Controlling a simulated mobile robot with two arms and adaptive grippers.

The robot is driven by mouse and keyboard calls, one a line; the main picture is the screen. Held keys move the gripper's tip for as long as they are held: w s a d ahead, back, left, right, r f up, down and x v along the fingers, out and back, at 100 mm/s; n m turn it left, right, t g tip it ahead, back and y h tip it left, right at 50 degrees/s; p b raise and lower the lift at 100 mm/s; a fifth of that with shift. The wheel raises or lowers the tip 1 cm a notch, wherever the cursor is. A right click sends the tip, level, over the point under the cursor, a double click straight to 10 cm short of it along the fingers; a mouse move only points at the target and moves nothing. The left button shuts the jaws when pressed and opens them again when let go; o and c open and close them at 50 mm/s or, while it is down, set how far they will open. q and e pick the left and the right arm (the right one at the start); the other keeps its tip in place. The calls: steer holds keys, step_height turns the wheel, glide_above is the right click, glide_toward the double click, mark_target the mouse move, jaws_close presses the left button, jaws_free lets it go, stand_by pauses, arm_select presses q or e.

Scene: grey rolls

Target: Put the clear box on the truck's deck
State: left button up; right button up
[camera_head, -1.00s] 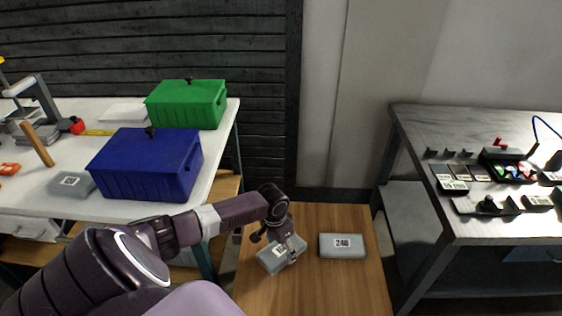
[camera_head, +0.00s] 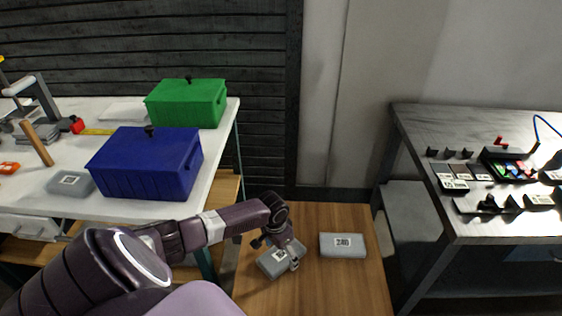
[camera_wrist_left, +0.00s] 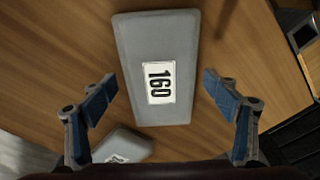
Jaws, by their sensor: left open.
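Several similar grey boxes with white labels are in view, and I cannot tell which is the clear box. One (camera_head: 270,266) lies on the wooden deck under my left gripper (camera_head: 284,257), partly hidden by it. In the left wrist view, a box labelled 160 (camera_wrist_left: 158,40) lies between the fingers of my open left gripper (camera_wrist_left: 158,88), which are apart from its sides. A box labelled 240 (camera_head: 342,252) lies to the right on the same wooden deck (camera_head: 320,290). Another box (camera_head: 70,184) lies on the white table. My right gripper is not in view.
The white table (camera_head: 30,205) at left holds a blue box (camera_head: 150,175) and a green box (camera_head: 187,103). A grey workbench (camera_head: 430,120) with small parts stands at right. The deck's front right is clear. A wall stands behind.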

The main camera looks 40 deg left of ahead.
mark_target(277, 257)
arm_select(q)
steer(key=shift+r, duration=0.15)
step_height(277, 257, up, 12)
steer(key=s+p, duration=0.1)
steer(key=shift+s, duration=0.25)
stand_by(0.4)
